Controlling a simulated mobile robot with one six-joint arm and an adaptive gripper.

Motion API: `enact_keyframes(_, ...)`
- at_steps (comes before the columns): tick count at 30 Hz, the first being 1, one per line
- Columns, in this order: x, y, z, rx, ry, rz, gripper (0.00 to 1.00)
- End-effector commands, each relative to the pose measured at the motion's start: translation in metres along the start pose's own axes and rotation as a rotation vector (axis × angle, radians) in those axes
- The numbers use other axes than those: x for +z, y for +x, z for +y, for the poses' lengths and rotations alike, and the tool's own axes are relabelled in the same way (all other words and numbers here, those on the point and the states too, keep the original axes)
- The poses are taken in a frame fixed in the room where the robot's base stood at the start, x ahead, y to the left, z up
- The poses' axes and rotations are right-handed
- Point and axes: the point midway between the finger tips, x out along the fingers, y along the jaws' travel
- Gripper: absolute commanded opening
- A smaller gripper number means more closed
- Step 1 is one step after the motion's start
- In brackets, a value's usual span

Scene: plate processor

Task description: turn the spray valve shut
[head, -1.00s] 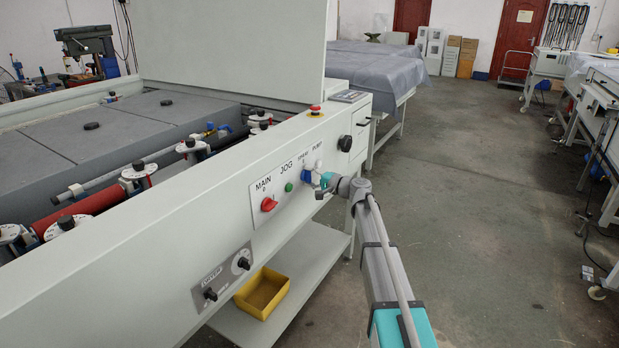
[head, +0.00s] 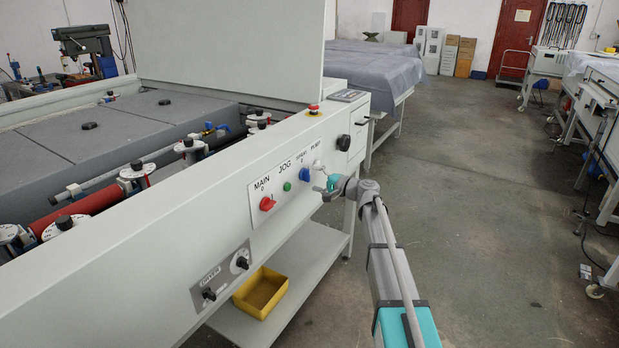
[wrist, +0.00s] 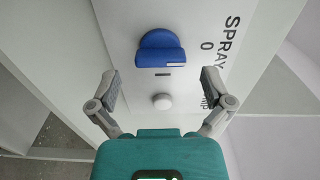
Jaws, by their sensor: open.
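The blue spray knob (head: 304,175) sits on the white front panel of the machine. It also shows in the wrist view (wrist: 160,48), its grip bar lying across the picture with a pale mark toward its right end. My gripper (wrist: 160,80) is open and empty, facing the panel. Its fingers are spread wide to either side, below the knob in the picture and apart from it. In the head view my gripper (head: 326,184) is just right of the knob.
A white button (wrist: 161,101) lies between my fingers in the wrist view. A yellow bin (head: 262,292) stands on the lower shelf (head: 310,250).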

Motion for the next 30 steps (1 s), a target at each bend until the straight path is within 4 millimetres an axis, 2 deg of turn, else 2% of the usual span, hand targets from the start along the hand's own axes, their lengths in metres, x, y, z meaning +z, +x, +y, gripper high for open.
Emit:
enact_keyframes(9,0.001,-0.054,0.0,0.0,0.0,0.001,1.0)
enact_keyframes(15,0.001,-0.078,0.0,0.001,0.0,0.001,1.0)
enact_keyframes(21,0.001,-0.089,0.0,0.001,0.0,0.0,1.0)
enact_keyframes(30,0.0,-0.09,0.0,0.001,0.0,-0.001,1.0)
